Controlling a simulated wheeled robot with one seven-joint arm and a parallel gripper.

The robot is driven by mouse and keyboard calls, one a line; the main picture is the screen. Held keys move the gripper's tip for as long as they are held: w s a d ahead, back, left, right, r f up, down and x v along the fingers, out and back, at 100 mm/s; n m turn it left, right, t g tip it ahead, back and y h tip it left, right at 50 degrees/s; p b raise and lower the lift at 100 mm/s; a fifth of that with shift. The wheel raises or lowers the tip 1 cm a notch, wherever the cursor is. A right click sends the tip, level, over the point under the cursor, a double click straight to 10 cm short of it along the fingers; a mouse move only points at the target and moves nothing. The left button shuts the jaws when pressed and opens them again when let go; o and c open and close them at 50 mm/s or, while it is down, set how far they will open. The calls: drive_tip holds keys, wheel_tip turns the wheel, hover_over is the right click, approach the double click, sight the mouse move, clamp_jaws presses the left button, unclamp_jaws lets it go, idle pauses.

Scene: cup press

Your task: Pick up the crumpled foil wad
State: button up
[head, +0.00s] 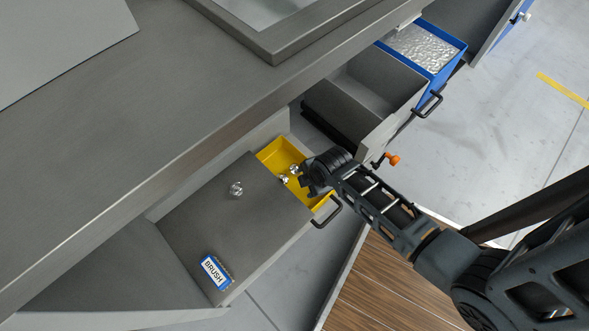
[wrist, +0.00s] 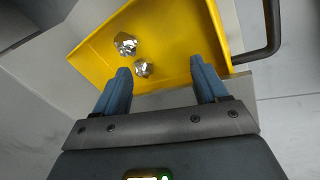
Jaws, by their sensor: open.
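Two crumpled foil wads lie close together in the yellow tray in the wrist view, one farther (wrist: 125,43) and one nearer (wrist: 142,68). In the head view they show as small silvery lumps (head: 294,169) beside my gripper (head: 302,181). A third shiny wad (head: 236,188) rests on the grey drawer surface, left of the yellow tray (head: 275,154). In the wrist view my gripper (wrist: 160,66) is open, its blue fingers reaching over the tray's near edge. The nearer wad appears between the fingers, closer to the left one; whether they touch is unclear.
Another open grey drawer (head: 372,85) and a blue bin with shiny contents (head: 463,45) stand behind. The grey counter (head: 130,110) overhangs at left.

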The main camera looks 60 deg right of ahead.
sight(295, 167)
drive_tip(key=w+d+n+g, duration=0.1)
drive_tip(key=w, duration=0.1)
drive_tip(key=w+d+n+g+y, duration=0.1)
drive_tip(key=w+d, duration=0.1)
drive_tip(key=w, duration=0.1)
drive_tip(key=w+d+n+g+y, duration=0.1)
drive_tip(key=w+d, duration=0.1)
drive_tip(key=shift+w+f+n, duration=0.1)
drive_tip(key=shift+w+n, duration=0.2)
drive_tip(key=shift+n, duration=0.1)
drive_tip(key=shift+w+d+y, duration=0.1)
drive_tip(key=shift+w+y, duration=0.1)
drive_tip(key=shift+y, duration=0.1)
drive_tip(key=shift+f+b, duration=0.8)
drive_tip(key=shift+f, duration=0.45)
wheel_tip(295, 167, down, 5)
drive_tip(key=b, duration=0.3)
drive_tip(key=shift+s, duration=0.15)
drive_tip(key=shift+c, duration=0.3)
drive_tip(key=c, duration=1)
